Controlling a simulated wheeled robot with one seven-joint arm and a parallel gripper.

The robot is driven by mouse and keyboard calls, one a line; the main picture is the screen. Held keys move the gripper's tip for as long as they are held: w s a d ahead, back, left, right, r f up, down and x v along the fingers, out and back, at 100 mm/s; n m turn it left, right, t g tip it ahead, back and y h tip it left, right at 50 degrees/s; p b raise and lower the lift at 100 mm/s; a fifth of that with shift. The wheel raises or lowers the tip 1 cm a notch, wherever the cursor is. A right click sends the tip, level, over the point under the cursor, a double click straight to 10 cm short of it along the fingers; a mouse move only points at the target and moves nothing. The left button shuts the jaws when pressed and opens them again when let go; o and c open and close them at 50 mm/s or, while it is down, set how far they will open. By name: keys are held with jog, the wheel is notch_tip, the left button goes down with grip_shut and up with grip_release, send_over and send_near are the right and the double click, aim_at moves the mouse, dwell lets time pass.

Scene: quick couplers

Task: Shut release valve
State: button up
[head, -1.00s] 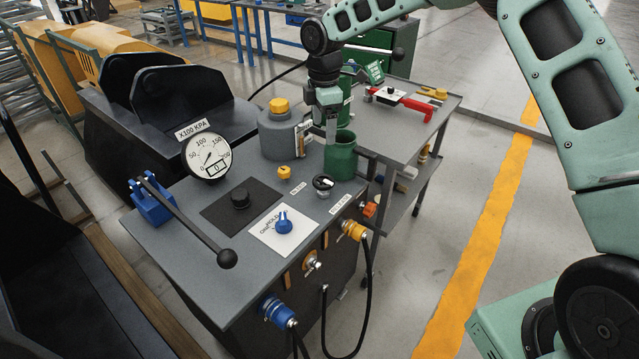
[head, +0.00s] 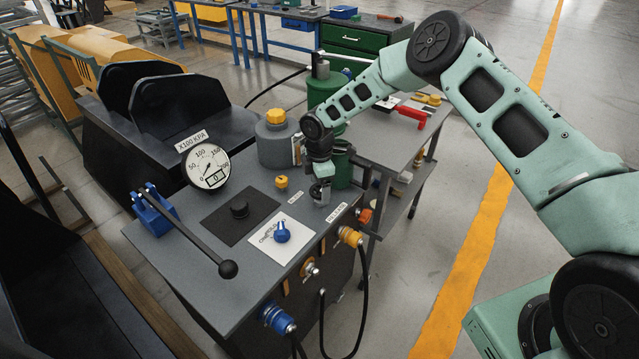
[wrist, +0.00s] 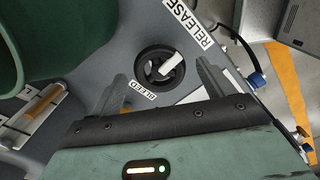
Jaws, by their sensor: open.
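The release valve (wrist: 153,76) is a round black handwheel with a pale bar across it, set in the grey bench top between the RELEASE label (wrist: 190,22) and the BLEED label (wrist: 144,88). My gripper (wrist: 164,85) is open and empty in the wrist view, one finger on each side of the valve's near edge. I cannot tell whether the fingers touch it or how high they are. In the head view my gripper (head: 320,192) points down over the valve's place and hides the valve.
A green container (head: 340,165) stands close behind my gripper, and a grey yellow-capped bottle (head: 277,140) behind left. A small yellow knob (head: 281,182), a blue selector knob (head: 282,232) and a long black lever (head: 195,240) are on the bench. A gauge (head: 206,164) stands at the left.

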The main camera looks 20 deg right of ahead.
jog(key=shift+f, duration=0.2)
jog(key=shift+c, duration=0.3)
jog(key=c, duration=0.9)
